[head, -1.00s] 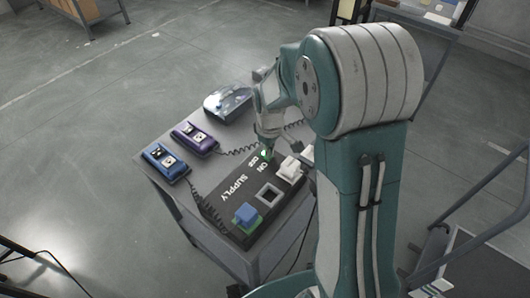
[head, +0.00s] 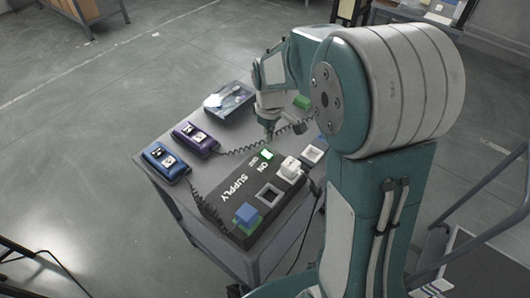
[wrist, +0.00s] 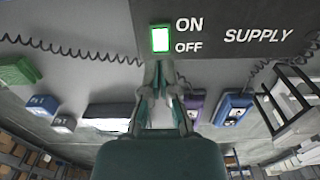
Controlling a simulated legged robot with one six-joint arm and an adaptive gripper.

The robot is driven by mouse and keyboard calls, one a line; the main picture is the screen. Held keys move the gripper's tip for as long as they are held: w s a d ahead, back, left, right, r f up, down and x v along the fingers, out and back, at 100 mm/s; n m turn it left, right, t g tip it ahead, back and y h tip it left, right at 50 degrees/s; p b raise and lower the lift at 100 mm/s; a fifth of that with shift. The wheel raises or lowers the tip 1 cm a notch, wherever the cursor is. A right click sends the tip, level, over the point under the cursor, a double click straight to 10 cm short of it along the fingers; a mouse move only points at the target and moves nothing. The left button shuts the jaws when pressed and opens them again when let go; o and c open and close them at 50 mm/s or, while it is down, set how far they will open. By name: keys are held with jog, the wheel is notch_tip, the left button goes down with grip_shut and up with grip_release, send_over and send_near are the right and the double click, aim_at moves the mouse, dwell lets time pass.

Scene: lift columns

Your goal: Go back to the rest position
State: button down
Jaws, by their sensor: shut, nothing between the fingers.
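My gripper (head: 269,135) is shut and empty, just behind the lit end of the black supply box (head: 233,197) in the head view. In the wrist view its fingertips (wrist: 160,68) point towards the switch (wrist: 160,38), with a small gap visible below it in the picture. The switch glows green beside the ON and OFF labels, and also shows in the head view (head: 267,153). My arm rises to the right of the table.
The grey table (head: 190,225) carries a blue pendant (head: 166,161), a purple pendant (head: 196,139) and a dark case with a clear top (head: 230,101). A blue plug (head: 246,213) and a white plug (head: 291,168) sit on the box. Coiled cables cross the table. Floor to the left is clear.

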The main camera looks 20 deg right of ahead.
jog(key=shift+r, duration=0.25)
dwell(0.3)
jog(key=shift+s+r, duration=0.1)
jog(key=shift+r, duration=0.05)
jog(key=s+r+m+t, duration=0.2)
jog(key=s+r, duration=0.4)
jog(key=s, duration=0.4)
jog(key=s+r+m+t, duration=0.3)
jog(key=s+r+m, duration=0.2)
jog(key=s, duration=0.5)
jog(key=shift+s+r+t, duration=0.3)
jog(key=shift+s+r, duration=0.1)
jog(key=shift+r, duration=0.5)
